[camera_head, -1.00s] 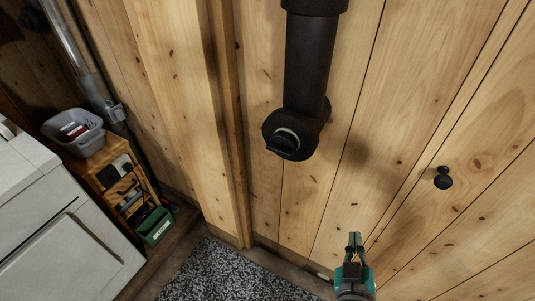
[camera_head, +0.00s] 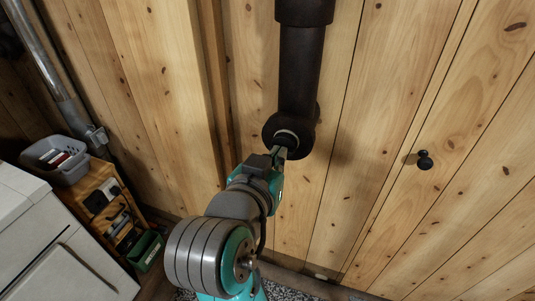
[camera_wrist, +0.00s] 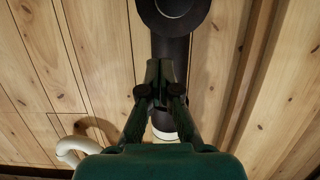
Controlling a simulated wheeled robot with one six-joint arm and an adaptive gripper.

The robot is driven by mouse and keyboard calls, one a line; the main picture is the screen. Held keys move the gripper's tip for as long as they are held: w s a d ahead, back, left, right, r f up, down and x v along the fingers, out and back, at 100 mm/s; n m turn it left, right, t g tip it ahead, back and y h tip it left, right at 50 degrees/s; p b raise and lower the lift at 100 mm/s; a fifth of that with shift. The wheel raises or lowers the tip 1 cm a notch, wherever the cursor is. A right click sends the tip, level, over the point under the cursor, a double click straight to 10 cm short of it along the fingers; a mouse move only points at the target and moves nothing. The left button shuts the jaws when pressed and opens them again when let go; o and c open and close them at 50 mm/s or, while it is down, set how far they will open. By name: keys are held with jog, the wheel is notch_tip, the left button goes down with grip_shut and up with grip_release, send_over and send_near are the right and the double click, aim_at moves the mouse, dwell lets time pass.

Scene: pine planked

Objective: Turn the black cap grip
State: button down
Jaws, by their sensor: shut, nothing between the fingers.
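The black pipe (camera_head: 298,70) runs down the plank wall to a rounded elbow. The black cap grip (camera_head: 286,141) sits at the elbow's front with a pale ring around it, partly hidden by my gripper in the head view. My gripper (camera_head: 280,154) is right at the cap's lower side, its fingers shut with nothing between them. In the wrist view the shut fingers (camera_wrist: 160,75) point up over the dark pipe (camera_wrist: 172,55), and a pale ring (camera_wrist: 163,133) shows between them lower down. I cannot tell whether the fingertips touch the cap.
At the left stand a white appliance (camera_head: 50,245), a grey basket (camera_head: 57,158) on a wooden shelf and a green box (camera_head: 146,250). The wall around the pipe is otherwise clear.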

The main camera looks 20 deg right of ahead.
send_over(291, 144)
jog(key=f+v, duration=0.1)
jog(key=v, duration=0.3)
jog(key=shift+s+f, duration=0.1)
jog(key=shift+f, duration=0.75)
notch_tip(291, 144, down, 3)
jog(key=shift+d, duration=0.1)
jog(key=shift+f, duration=0.55)
